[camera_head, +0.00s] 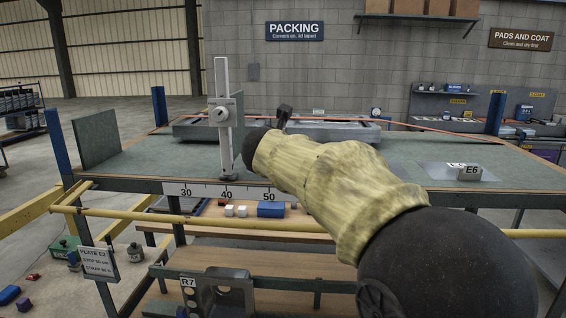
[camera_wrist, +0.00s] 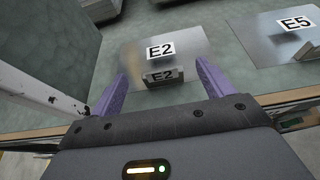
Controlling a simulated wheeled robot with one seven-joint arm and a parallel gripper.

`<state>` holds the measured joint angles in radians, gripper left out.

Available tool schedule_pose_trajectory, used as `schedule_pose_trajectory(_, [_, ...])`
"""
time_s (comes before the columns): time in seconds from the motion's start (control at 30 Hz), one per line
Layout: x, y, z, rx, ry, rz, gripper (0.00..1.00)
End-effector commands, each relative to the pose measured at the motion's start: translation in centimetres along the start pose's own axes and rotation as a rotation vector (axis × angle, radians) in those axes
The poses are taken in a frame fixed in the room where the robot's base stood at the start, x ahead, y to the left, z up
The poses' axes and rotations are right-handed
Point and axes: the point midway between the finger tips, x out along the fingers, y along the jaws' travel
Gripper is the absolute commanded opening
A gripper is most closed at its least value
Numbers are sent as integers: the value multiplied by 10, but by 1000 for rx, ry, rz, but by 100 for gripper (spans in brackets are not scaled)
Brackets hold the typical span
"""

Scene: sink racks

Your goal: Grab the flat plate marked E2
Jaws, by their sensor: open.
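The flat plate marked E2 (camera_wrist: 190,48) is a thin silver sheet lying on the grey-green bench top in the wrist view. A white E2 label is on it, and a small grey block (camera_wrist: 163,76) also marked E2 stands at its near edge. My gripper (camera_wrist: 161,68) is open, with its purple fingers apart on either side of the block in the picture. Nothing is seen between the fingers except the block and plate beyond; contact cannot be told. In the head view my arm in its yellow sleeve hides the E2 plate and most of the gripper.
Plate E5 (camera_wrist: 268,42) lies to the right, with its own block. Plate E6 (camera_head: 436,170) lies at the bench's right. An upright metal post (camera_head: 224,120) stands at the front edge by a ruler (camera_head: 205,191). A yellow rail (camera_head: 130,213) runs along the front.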

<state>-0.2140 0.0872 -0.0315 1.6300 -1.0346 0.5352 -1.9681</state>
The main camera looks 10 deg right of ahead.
Motion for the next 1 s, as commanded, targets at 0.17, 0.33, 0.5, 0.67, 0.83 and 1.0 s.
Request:
schedule_pose_trajectory(0.17, [28, -1, -3, -2, 3, -2, 80])
schedule_pose_trajectory(0.33, [38, 0, -3, 0, 0, 1, 80])
schedule_pose_trajectory(0.5, [38, 0, -4, 0, 0, 0, 80])
schedule_pose_trajectory(0.67, [38, -1, -4, 0, 1, 0, 80])
schedule_pose_trajectory(0.83, [37, -1, -4, 0, 1, 0, 76])
schedule_pose_trajectory(1.0, [37, -1, -4, -1, 1, -1, 43])
